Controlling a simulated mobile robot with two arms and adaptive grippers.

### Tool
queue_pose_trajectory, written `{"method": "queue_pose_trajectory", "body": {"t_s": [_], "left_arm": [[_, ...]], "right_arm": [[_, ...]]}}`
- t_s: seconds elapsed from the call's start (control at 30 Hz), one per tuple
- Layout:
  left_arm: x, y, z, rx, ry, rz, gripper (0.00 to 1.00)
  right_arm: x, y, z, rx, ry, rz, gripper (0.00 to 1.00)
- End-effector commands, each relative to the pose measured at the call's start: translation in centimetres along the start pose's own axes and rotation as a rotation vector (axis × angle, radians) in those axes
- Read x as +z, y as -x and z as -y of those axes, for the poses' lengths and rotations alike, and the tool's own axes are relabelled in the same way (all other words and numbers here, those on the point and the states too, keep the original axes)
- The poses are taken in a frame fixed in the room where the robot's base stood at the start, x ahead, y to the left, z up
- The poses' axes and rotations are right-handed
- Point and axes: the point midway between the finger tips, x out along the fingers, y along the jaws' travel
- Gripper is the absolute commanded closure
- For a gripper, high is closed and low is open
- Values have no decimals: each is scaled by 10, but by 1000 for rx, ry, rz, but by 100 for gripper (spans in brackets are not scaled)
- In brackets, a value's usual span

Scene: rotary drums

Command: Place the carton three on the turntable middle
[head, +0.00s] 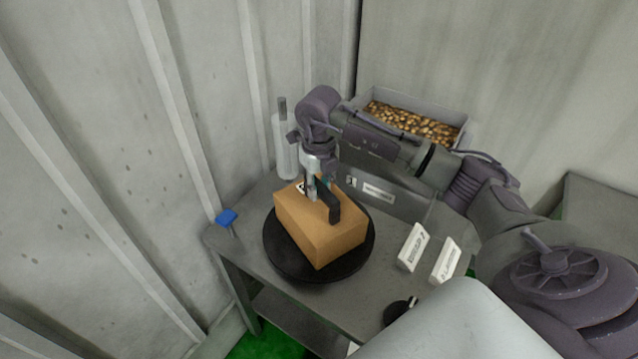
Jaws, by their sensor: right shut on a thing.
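A brown carton (318,238) sits on or just above the round black turntable (285,264), roughly over its middle and turned at an angle to the table edge. From this view I cannot tell whether its underside touches the disc. My right gripper (327,207) is shut on the top of the carton, its dark finger lying against it. Part of a label on the carton's top shows beside the gripper; its number cannot be read. My right arm reaches in from the right. My left gripper is not in view.
The turntable stands on a grey table (400,229) against a ribbed wall. Two white label blocks (412,247) and a black knob (399,311) are at the right. A white bottle (285,148) and a tray of brown pieces (415,121) are behind; a blue item (227,216) is at the left edge.

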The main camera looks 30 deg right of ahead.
Motion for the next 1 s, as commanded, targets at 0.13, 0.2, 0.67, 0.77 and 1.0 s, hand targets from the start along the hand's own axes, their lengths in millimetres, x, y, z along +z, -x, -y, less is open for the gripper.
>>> {"method": "queue_pose_trajectory", "body": {"t_s": [0.13,0.2,0.67,0.77,1.0], "left_arm": [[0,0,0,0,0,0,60],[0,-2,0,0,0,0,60],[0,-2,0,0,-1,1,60],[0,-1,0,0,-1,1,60],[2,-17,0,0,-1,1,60]], "right_arm": [[1,2,0,1,0,4,100],[1,0,0,1,0,4,100],[0,-1,0,1,1,1,49],[1,3,0,1,1,2,49],[2,41,0,1,2,9,49]]}}
